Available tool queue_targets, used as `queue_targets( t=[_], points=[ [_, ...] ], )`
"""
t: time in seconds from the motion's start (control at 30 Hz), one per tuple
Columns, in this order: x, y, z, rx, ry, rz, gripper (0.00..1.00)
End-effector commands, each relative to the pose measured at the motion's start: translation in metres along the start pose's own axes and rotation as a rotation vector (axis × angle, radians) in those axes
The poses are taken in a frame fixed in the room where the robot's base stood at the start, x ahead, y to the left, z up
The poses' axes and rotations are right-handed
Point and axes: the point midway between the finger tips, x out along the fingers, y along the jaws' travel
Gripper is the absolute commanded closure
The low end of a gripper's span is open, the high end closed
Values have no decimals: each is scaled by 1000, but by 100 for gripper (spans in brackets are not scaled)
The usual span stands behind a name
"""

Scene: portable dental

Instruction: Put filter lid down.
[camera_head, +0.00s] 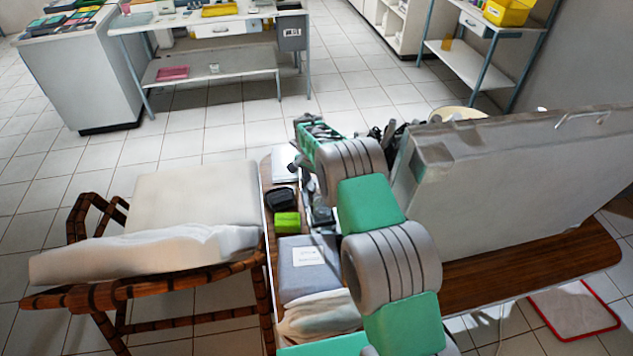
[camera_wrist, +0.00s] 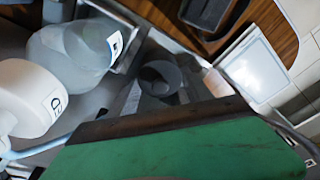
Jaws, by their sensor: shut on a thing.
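My gripper (camera_wrist: 170,122) fills the lower part of the wrist view as a large green body with a dark edge. It is shut on a small dark grey round piece with a hollow centre, which appears to be the filter lid (camera_wrist: 160,82); the contact is partly hidden behind the dark edge. A clear rounded container (camera_wrist: 75,50) and a white cap-like part (camera_wrist: 22,98), both with labels, lie to the left of it in the wrist view. In the head view my arm hides the gripper's tips and the lid.
The wooden table (camera_head: 530,255) carries a large grey case (camera_head: 500,180) at right. A black box (camera_head: 281,198), a green box (camera_head: 287,222), a white pad (camera_head: 285,163) and a grey-blue pack (camera_head: 308,268) sit along its left side. A cushioned chair (camera_head: 195,205) stands left.

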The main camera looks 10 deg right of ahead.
Motion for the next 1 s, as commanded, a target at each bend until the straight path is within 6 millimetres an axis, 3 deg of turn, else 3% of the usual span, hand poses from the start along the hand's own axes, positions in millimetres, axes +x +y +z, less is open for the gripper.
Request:
queue_targets(
  t=[0.13, 0.17, 0.4, 0.77, 1.0],
  points=[
    [5, 0, 1, 0, 0, 0, 81],
    [3, 0, 1, 0, 0, 0, 40],
    [3, 0, 1, 0, -1, 1, 20],
    [-6, -1, 0, 0, 1, -1, 20],
    [-63, -1, 0, 0, 3, -4, 20]
  ],
)
